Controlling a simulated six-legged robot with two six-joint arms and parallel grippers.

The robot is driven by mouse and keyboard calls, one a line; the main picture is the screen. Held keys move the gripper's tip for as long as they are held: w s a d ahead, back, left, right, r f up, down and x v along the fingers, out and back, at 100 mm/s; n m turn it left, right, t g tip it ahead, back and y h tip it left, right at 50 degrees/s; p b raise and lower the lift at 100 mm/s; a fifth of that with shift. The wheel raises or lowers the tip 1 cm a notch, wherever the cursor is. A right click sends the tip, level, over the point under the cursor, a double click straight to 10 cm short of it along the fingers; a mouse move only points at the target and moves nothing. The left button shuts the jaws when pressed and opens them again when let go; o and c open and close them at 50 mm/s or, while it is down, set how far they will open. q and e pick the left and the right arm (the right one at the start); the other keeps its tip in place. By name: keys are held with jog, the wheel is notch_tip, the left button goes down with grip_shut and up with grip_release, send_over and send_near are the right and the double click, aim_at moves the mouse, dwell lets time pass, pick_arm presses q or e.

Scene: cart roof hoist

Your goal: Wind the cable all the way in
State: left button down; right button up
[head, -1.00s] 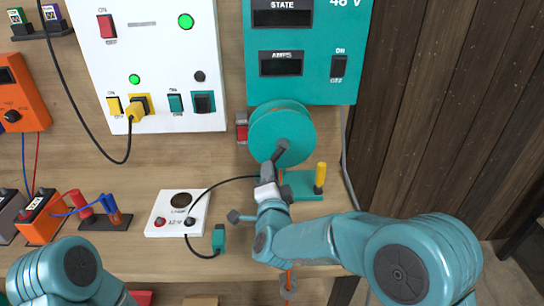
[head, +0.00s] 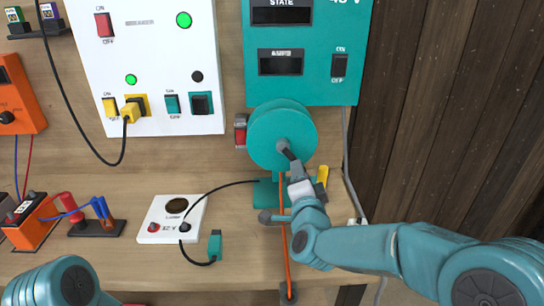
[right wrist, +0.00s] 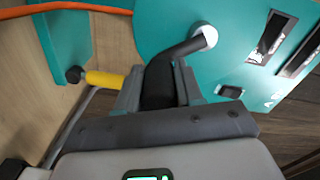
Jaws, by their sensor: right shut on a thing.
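The teal winch drum (head: 275,135) is mounted below the teal control box. Its dark crank (head: 288,153) points down and to the right from the hub. My right gripper (head: 295,172) is shut on the crank; the right wrist view shows the dark crank handle (right wrist: 160,80) between the fingers and the pale hub (right wrist: 205,37) beyond. The orange cable (head: 285,245) runs from the drum down over the bench edge to a dark end piece (head: 288,293). It also crosses the right wrist view (right wrist: 70,7). My left gripper is out of the picture; only its arm shows.
A yellow-handled lever (head: 323,174) stands right beside my right gripper; it also shows in the right wrist view (right wrist: 105,79). A white socket plate (head: 160,231) with a black lead and teal plug (head: 214,246) lies left. The teal box (head: 300,85) is above the drum.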

jog(key=shift+a+r, duration=0.1)
jog(key=shift+r, duration=0.05)
jog(key=d+r, duration=0.2)
jog(key=r, duration=0.1)
dwell(0.3)
